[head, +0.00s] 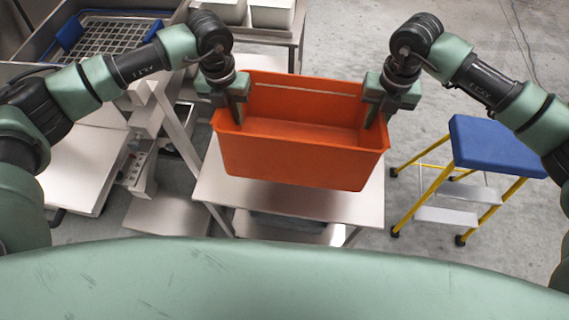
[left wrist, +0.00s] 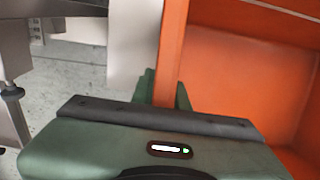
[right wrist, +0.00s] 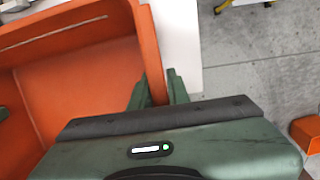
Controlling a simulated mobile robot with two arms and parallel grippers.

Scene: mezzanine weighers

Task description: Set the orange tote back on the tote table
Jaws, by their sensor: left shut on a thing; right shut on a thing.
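The orange tote (head: 300,153) is empty and roughly level, over the pale tote table (head: 290,206) in the head view. I cannot tell whether its base touches the table top. My left gripper (head: 236,112) is shut on the tote's left end wall, which also shows in the left wrist view (left wrist: 172,50). My right gripper (head: 372,112) is shut on the right end wall, which also shows in the right wrist view (right wrist: 148,50). The tote hides the middle of the table top.
A step stool (head: 492,145) with a blue top and yellow legs stands right of the table. Machinery with pale panels (head: 90,165) stands close on the left. White bins (head: 270,14) sit on a surface behind. An orange object (right wrist: 306,133) lies at the right wrist view's edge.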

